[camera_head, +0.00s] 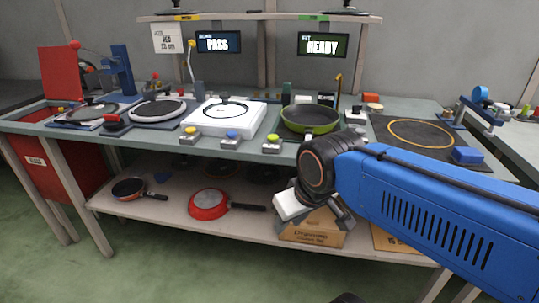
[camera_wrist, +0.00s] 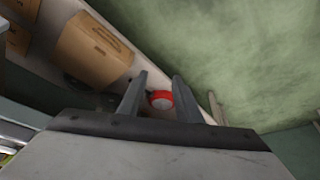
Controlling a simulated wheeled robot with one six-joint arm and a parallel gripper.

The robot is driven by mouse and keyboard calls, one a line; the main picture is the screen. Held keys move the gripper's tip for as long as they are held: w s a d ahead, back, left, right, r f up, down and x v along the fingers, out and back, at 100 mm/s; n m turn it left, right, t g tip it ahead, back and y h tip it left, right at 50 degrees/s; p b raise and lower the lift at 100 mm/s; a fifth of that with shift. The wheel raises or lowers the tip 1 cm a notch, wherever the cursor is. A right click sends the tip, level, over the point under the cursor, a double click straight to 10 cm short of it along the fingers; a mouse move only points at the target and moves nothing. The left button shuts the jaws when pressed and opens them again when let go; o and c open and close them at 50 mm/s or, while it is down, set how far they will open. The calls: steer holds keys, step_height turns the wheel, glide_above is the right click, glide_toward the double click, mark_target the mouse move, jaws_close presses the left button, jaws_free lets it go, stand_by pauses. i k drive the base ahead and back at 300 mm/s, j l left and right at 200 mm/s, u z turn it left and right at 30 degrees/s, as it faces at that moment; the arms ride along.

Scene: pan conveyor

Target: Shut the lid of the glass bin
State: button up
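A red bin (camera_head: 62,160) stands at the left end of the bench, with a small white label too small to read. A red panel (camera_head: 59,74), which looks like its lid, stands upright above it, so the bin appears open. No other lidded bin shows. My gripper (camera_head: 318,222) is far to the right of the bin, in front of the lower shelf and pointing down. In the wrist view my gripper (camera_wrist: 159,76) has its two fingers apart with nothing held between them. The bin is not in the wrist view.
The bench (camera_head: 165,143) carries a green pan (camera_head: 310,119), a white scale-like plate (camera_head: 222,115) and several fixtures. The lower shelf (camera_head: 165,209) holds a red pan (camera_head: 208,204), a dark pan (camera_head: 130,188) and cardboard boxes (camera_head: 312,236). The green floor in front is clear.

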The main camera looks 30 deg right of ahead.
mark_target(60, 66)
steer(key=k+l, duration=0.3)
steer(key=l, duration=0.15)
steer(key=k+l+u, duration=0.1)
steer(key=k+l, duration=0.15)
steer(key=l, duration=0.25)
steer(key=k+l, duration=0.3)
steer(key=i+j+z, duration=0.1)
steer(key=i+j, duration=0.2)
steer(key=j, duration=0.2)
steer(key=i+j, duration=0.3)
steer(key=j, duration=0.25)
steer(key=i+j+z, duration=0.15)
steer(key=i+j, duration=0.15)
steer(key=j, duration=0.2)
steer(key=i+j, duration=0.25)
steer(key=j, duration=0.3)
steer(key=i+j+z, duration=0.15)
steer(key=j, duration=0.45)
steer(key=i+j, duration=0.35)
steer(key=j, duration=0.25)
steer(key=i+j+z, duration=0.15)
steer(key=j, duration=0.4)
steer(key=i+j+z, duration=0.1)
steer(key=i+j, duration=0.2)
steer(key=j, duration=0.35)
